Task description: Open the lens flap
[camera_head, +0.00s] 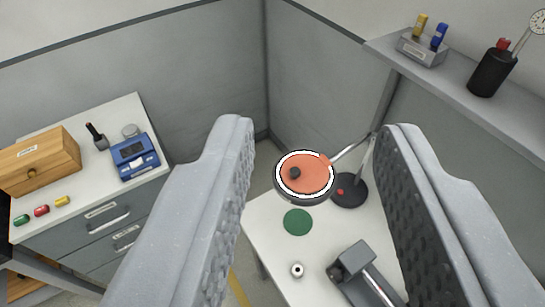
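The lens flap is an orange-red disc (313,177) with a small dark knob (295,173). It lies over the round head of a magnifier lamp (307,199), inside a white ring, so the flap looks shut. The lamp's arm runs right to a post on a dark round base (349,191) on the white table. My gripper (315,140) is open and empty. Its two grey fingers stand wide apart, left and right of the lamp head in the picture. The lamp head appears beyond the fingertips and apart from them. The right finger hides part of the table.
The white table (265,232) also carries a green disc (298,222), a small white ring-like part (297,270) and a grey device (353,262). A shelf (462,88) with holders is at upper right. A drawer cabinet (80,236) with a wooden box (40,160) and blue device (135,156) is left.

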